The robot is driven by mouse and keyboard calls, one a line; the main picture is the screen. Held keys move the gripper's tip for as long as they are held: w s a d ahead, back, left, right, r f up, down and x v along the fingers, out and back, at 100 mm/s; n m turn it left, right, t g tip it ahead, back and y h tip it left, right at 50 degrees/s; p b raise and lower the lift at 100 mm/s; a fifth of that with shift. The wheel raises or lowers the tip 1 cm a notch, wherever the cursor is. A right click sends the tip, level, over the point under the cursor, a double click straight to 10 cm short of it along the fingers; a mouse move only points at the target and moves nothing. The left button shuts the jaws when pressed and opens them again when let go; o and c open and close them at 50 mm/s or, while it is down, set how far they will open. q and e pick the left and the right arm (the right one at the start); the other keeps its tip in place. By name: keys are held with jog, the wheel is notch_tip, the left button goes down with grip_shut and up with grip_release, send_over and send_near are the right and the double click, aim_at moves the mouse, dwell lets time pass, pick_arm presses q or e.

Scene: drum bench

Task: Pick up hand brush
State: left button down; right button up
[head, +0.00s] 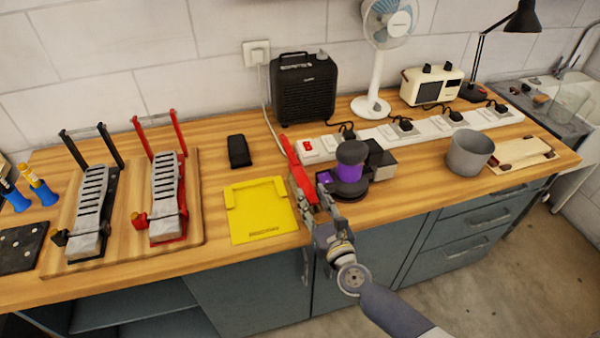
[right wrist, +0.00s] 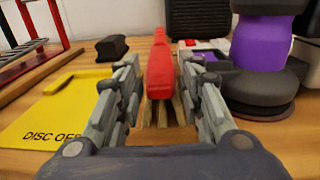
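The hand brush (head: 296,168) has a long red body and lies on the wooden bench between a yellow plate and a purple-and-black device. In the right wrist view the red brush (right wrist: 160,76) points away from me, with tan bristles under it. My right gripper (head: 311,198) is at the brush's near end. In the right wrist view its fingers (right wrist: 163,92) stand apart on both sides of the brush, with gaps visible, so it looks open. My left gripper is not in view.
The purple-and-black device (head: 349,170) stands close on the right of the brush. The yellow plate (head: 262,212) lies close on the left. A white power strip (head: 430,128) runs behind. Two pedals (head: 92,212) stand on a board further left. A grey pot (head: 470,153) is at right.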

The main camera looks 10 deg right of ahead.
jog(key=shift+w, duration=1)
jog(key=shift+s, duration=0.1)
grip_shut()
